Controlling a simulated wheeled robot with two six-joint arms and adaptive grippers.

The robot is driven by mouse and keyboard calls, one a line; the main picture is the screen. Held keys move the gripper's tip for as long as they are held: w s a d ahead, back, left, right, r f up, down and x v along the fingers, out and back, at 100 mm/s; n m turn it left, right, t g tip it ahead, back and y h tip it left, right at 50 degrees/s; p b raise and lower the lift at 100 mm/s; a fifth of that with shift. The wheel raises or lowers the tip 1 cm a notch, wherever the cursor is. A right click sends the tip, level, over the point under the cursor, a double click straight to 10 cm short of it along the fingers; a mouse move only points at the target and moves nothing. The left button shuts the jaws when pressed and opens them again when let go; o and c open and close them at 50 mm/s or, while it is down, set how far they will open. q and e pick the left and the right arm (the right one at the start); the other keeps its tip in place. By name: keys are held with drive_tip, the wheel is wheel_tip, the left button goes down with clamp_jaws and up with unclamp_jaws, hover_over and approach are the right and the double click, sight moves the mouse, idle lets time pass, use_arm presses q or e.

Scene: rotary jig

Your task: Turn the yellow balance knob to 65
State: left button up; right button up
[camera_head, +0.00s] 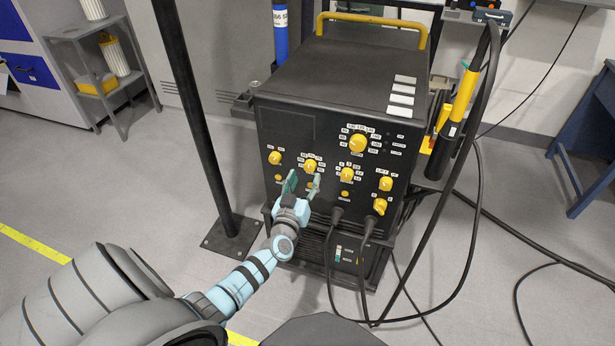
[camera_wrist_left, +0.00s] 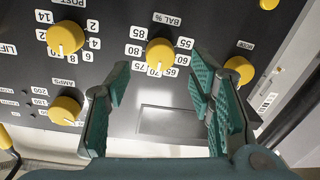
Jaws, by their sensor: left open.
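The yellow balance knob (camera_head: 310,165), under the label "BAL %", is on the front panel of the black machine. It also shows in the left wrist view (camera_wrist_left: 161,52), upside down, with marks from 55 to 85 around it. Its pointer appears to face near 70, but the exact reading is hard to tell. My left gripper (camera_head: 303,179) is open and empty in front of the panel, just below the knob in the head view. In the left wrist view its two green-padded fingers (camera_wrist_left: 160,85) are apart, with the knob beyond their tips. My right gripper is not in view.
Other yellow knobs flank it: the post knob (camera_wrist_left: 65,38), the amps knob (camera_wrist_left: 65,110) and a knob on the other side (camera_wrist_left: 240,70). Cables (camera_head: 332,250) hang from the machine's lower front. A dark post (camera_head: 196,120) stands to the left.

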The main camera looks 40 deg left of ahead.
sight(309, 169)
use_arm(q)
drive_tip(key=x, duration=0.2)
drive_tip(key=b+x, duration=0.1)
drive_tip(key=shift+w+a+f, duration=0.1)
drive_tip(key=shift+w+f, duration=0.05)
drive_tip(key=shift+f, duration=0.1)
drive_tip(key=shift+w+a+r, duration=0.15)
drive_tip(key=shift+w+r, duration=0.05)
drive_tip(key=shift+w, duration=0.25)
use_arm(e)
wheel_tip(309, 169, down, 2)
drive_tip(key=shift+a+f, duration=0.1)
use_arm(q)
drive_tip(key=shift+c, duration=0.6)
drive_tip(key=c, duration=1)
drive_tip(key=shift+c, duration=0.2)
